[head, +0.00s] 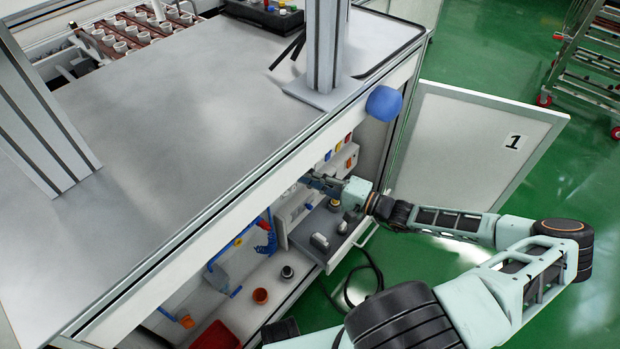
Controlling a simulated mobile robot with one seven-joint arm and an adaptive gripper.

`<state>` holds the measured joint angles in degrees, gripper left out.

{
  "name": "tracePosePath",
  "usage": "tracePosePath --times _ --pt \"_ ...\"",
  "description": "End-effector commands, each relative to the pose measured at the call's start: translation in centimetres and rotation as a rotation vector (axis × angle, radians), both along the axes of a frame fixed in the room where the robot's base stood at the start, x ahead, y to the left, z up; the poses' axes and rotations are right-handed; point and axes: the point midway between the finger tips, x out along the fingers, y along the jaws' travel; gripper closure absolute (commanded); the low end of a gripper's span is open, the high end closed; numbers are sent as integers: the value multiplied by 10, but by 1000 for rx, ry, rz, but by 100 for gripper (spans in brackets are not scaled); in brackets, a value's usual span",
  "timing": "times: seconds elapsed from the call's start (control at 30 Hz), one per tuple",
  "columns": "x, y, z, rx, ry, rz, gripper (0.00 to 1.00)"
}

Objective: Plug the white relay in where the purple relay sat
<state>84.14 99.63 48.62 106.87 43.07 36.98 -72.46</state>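My gripper (316,182) reaches into the open cabinet under the steel worktop, close to a panel with small coloured blocks. Its fingers are small and dark here, and I cannot tell whether they are open or shut or hold anything. A pale grey-white block (319,242) lies on the grey drawer or shelf below the gripper; I cannot tell whether it is the white relay. A row of pale sockets or modules (286,214) runs along the panel left of the gripper. No purple relay can be made out. My gripper and the worktop edge hide part of the panel.
The worktop (190,120) overhangs the cabinet. Dark round items (342,228) sit on the drawer. A cable hangs below the drawer.

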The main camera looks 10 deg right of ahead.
Motion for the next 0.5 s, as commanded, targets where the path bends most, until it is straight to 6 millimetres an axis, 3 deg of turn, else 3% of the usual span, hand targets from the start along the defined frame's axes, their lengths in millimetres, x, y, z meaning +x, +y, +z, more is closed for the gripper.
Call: tracePosePath --times 0.5 --pt "11 8 0 1 0 -1 100"
